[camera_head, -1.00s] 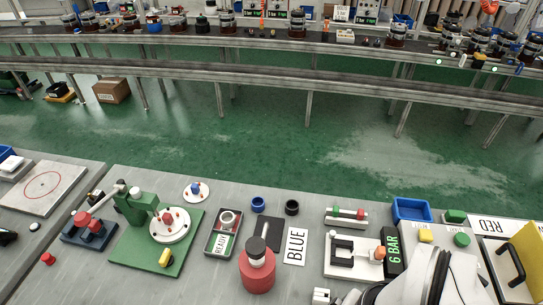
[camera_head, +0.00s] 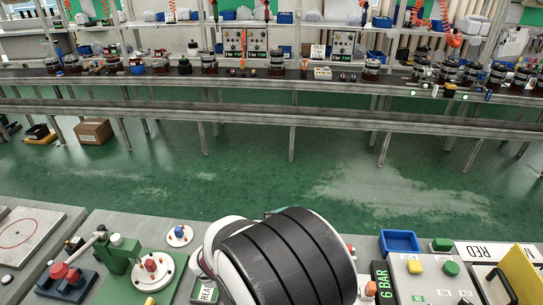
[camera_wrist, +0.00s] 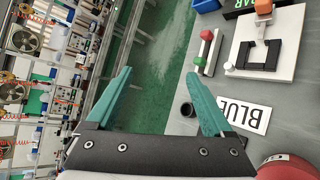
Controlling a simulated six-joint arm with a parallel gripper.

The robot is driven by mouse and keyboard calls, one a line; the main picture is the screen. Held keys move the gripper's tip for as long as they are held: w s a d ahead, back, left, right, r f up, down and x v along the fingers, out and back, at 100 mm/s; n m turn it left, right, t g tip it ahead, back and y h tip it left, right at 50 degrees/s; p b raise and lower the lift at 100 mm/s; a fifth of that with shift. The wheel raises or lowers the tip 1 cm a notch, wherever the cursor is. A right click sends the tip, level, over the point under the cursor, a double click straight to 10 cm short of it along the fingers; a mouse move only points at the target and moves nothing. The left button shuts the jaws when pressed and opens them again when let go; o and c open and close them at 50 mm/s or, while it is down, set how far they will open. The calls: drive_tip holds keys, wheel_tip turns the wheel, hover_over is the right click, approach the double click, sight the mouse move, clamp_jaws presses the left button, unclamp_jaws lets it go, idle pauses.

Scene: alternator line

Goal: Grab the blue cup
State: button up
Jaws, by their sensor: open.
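The blue cup is not visible in either current view; the head view has my arm across the middle of the bench, and in the wrist view no blue cup shows. My gripper (camera_wrist: 160,75) has two teal fingers spread apart with nothing between them. A small black cup (camera_wrist: 187,109) stands on the bench beside the right finger in the wrist view. The white BLUE card (camera_wrist: 244,108) lies to the right of that finger.
A red round object (camera_wrist: 290,168) is at the wrist view's lower right. A white fixture with a black clamp (camera_wrist: 262,52) stands at its upper right. A blue bin (camera_head: 400,242) and a green fixture (camera_head: 140,268) flank my arm. Green floor lies beyond the bench.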

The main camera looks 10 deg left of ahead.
drive_tip(key=a+f+n+t+y, duration=0.1)
drive_tip(key=a+f+n, duration=0.4)
drive_tip(key=w+a+f+n+t+y, duration=0.1)
drive_tip(key=a+f+n+y, duration=0.1)
drive_tip(key=a+f+n, duration=0.3)
drive_tip(key=a+f+n+t+y, duration=0.1)
drive_tip(key=a+f+n+y, duration=0.1)
drive_tip(key=a+f+n, duration=0.3)
drive_tip(key=shift+w+a+f+n, duration=0.2)
drive_tip(key=shift+w+f+n, duration=0.2)
drive_tip(key=shift+n, duration=0.3)
drive_tip(key=shift+w+d+f, duration=0.15)
drive_tip(key=shift+w+f, duration=0.05)
drive_tip(key=shift+w, duration=0.05)
drive_tip(key=x, duration=0.7)
drive_tip(key=shift+d, duration=0.15)
drive_tip(key=shift+s, duration=0.1)
clamp_jaws()
